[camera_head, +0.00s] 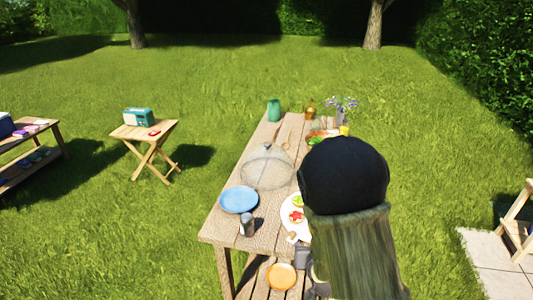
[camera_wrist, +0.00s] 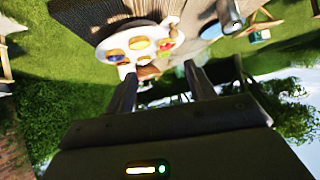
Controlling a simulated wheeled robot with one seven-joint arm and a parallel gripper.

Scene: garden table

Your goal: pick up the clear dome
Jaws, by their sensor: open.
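The clear dome (camera_head: 267,167) is see-through with a fine mesh-like look and a small knob on top. It stands on the wooden table (camera_head: 228,222) in the head view, behind the blue plate and left of my arm. I cannot make it out for sure in the wrist view. My gripper (camera_wrist: 160,80) shows in the wrist view with its two fingers apart and nothing between them. In the head view my arm hides the gripper, so its exact distance from the dome cannot be told.
A blue plate (camera_head: 238,199), a dark metal cup (camera_head: 247,226) and a white board with food (camera_head: 290,229) stand near the dome. A green vase (camera_head: 274,110), a brown bottle (camera_head: 310,107) and flowers (camera_head: 341,103) are at the far end. An orange plate (camera_head: 281,276) lies low in front.

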